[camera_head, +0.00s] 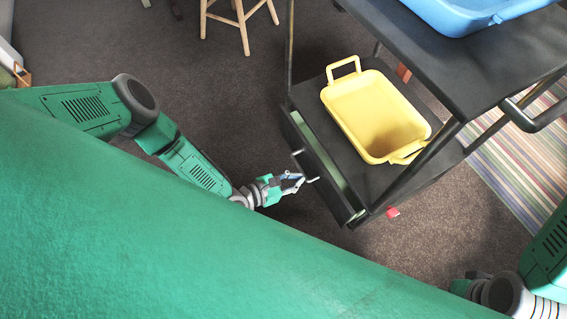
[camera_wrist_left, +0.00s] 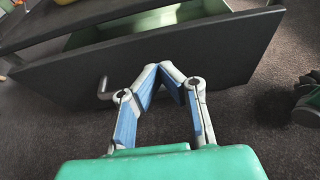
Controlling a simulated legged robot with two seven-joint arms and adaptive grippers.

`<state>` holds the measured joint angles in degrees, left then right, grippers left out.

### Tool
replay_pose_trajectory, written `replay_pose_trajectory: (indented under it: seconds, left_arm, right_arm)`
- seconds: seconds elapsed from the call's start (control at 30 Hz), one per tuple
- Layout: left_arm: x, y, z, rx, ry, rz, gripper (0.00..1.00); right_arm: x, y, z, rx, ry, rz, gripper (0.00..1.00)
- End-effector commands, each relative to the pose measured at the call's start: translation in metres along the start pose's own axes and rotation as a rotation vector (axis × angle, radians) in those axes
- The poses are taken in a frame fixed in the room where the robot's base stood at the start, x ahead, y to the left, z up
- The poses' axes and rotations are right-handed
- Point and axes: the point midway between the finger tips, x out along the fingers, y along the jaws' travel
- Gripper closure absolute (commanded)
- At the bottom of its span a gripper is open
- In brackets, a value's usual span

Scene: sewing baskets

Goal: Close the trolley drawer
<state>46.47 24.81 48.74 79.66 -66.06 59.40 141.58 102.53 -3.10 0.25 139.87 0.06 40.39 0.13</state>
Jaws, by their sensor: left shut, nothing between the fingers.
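The dark trolley (camera_head: 440,60) stands at the right in the head view. Its drawer (camera_head: 322,172) is under the lower shelf and stands partly open, with a pale green inside showing. The drawer front also fills the upper part of the left wrist view (camera_wrist_left: 225,50), with a small grey handle (camera_wrist_left: 104,88) left of the fingers. My left gripper (camera_head: 301,180) is shut and empty, its fingertips at or very close to the drawer front near the handle. Contact is hard to tell.
A yellow basket (camera_head: 372,112) sits on the trolley's lower shelf, and a blue basket (camera_head: 468,14) on the top shelf. A wooden stool (camera_head: 240,22) stands at the back. A striped rug (camera_head: 515,150) lies at the right. Dark carpet left of the trolley is clear.

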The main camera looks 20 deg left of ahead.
Motion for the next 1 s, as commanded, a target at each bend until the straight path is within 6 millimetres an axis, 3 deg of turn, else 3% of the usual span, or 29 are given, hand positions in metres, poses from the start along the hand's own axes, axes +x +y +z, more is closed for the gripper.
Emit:
replay_pose_trajectory:
  seconds: [0.1, 0.3, 1.0]
  left_arm:
    - [0.026, 0.000, -0.002, 0.000, -0.001, 0.001, 1.00]
    - [0.051, 0.000, 0.009, 0.000, -0.001, 0.001, 1.00]
    - [0.070, 0.000, 0.016, 0.002, 0.000, 0.000, 1.00]
  right_arm:
    - [0.010, 0.000, 0.000, 0.000, 0.000, 0.000, 0.60]
    - [0.014, 0.000, 0.001, -0.001, 0.000, -0.001, 0.60]
    - [0.015, 0.000, 0.001, -0.001, 0.001, 0.000, 0.60]
